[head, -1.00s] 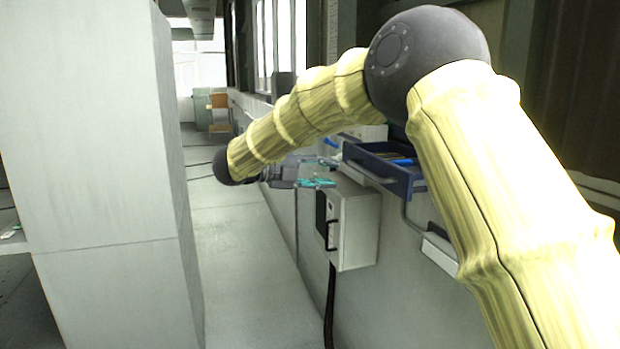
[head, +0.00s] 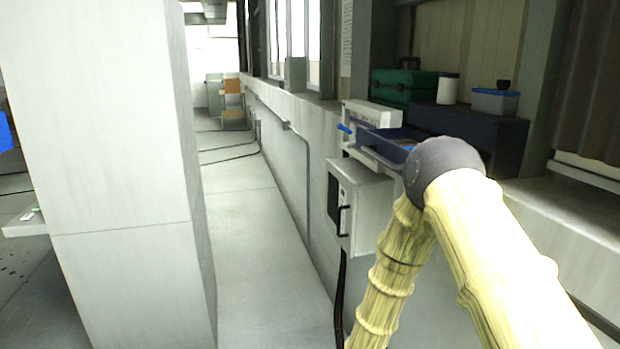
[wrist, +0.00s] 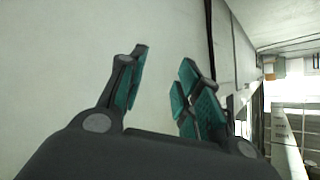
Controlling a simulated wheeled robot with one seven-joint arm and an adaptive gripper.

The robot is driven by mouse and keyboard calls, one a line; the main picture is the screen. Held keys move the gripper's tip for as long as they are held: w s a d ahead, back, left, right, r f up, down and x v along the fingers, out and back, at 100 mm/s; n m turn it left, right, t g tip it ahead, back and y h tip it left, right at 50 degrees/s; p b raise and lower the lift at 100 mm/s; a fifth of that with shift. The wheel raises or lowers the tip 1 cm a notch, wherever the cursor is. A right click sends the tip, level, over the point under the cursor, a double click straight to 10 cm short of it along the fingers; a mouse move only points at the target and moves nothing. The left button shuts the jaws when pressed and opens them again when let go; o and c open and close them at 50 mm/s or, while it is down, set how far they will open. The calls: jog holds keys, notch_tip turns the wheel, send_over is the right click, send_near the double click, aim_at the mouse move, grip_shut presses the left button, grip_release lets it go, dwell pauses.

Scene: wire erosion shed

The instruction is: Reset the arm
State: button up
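My gripper (wrist: 160,92) shows in the wrist view with its dark fingers and teal pads spread apart. Nothing is between the pads, and a plain pale surface lies behind them. In the head view my arm is folded at the dark elbow joint, and its forearm runs down past the bottom edge of the picture. The gripper itself is out of sight in that view.
A grey wall cabinet (head: 361,206) with a black handle hangs left of my arm. A blue open drawer tray (head: 385,146) sits above it, close to my elbow. A large pale pillar (head: 110,180) stands at left. The floor (head: 245,240) between is clear.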

jog(key=s+d+f+n+g+y, duration=0.1)
jog(key=s+f+n+g+y, duration=0.15)
jog(key=s+f, duration=0.6)
jog(key=s+d+f+n+g+y, duration=0.1)
jog(key=s+d+f+n+g, duration=0.3)
jog(key=s, duration=0.8)
jog(key=s+f+n+g, duration=0.1)
jog(key=s+f+g, duration=0.1)
jog(key=s, duration=1)
jog(key=s+f+n+g+y, duration=0.1)
jog(key=s+f+g, duration=0.1)
jog(key=s, duration=1)
jog(key=shift+s, duration=0.4)
